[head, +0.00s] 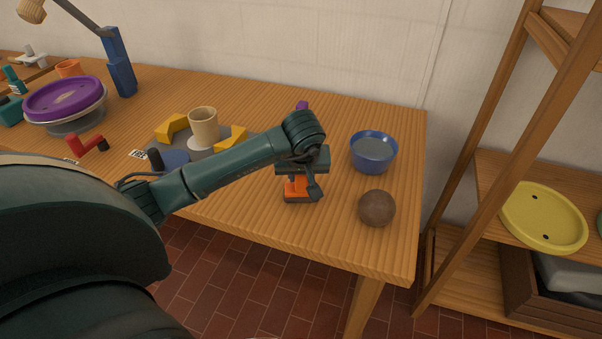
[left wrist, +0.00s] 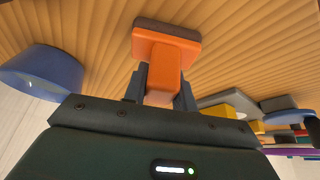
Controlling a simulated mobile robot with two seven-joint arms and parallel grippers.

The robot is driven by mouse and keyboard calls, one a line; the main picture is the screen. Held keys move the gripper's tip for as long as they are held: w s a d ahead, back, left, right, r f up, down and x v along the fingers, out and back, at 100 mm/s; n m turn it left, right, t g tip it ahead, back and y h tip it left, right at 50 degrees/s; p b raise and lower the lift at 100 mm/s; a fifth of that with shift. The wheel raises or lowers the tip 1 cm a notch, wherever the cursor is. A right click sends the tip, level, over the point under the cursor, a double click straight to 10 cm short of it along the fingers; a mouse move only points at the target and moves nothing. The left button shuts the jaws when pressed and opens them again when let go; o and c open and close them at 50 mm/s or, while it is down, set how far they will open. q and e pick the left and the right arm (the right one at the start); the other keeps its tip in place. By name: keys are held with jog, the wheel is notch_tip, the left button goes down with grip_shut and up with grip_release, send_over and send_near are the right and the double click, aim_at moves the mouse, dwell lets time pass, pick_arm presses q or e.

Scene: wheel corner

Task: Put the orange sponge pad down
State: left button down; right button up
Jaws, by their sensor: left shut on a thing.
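The orange sponge pad (head: 297,188) is in my left gripper (head: 301,180), low over the table near its front edge in the head view. In the left wrist view the sponge pad (left wrist: 166,49) has an orange handle block and a wider pad with a brown face. My left gripper (left wrist: 163,88) is shut on the handle block, one finger on each side. The pad is at the tabletop or just above it; I cannot tell whether it touches. My right gripper is in neither view.
A brown ball (head: 376,208) lies just right of the sponge pad. A blue bowl (head: 373,152) stands behind the ball. A cup (head: 204,127) and yellow blocks (head: 172,127) stand to the left. The wooden table (head: 340,237) is clear in front.

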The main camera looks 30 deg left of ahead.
pick_arm(q)
jog(key=c, duration=1.1)
grip_release()
jog(key=shift+f, duration=0.1)
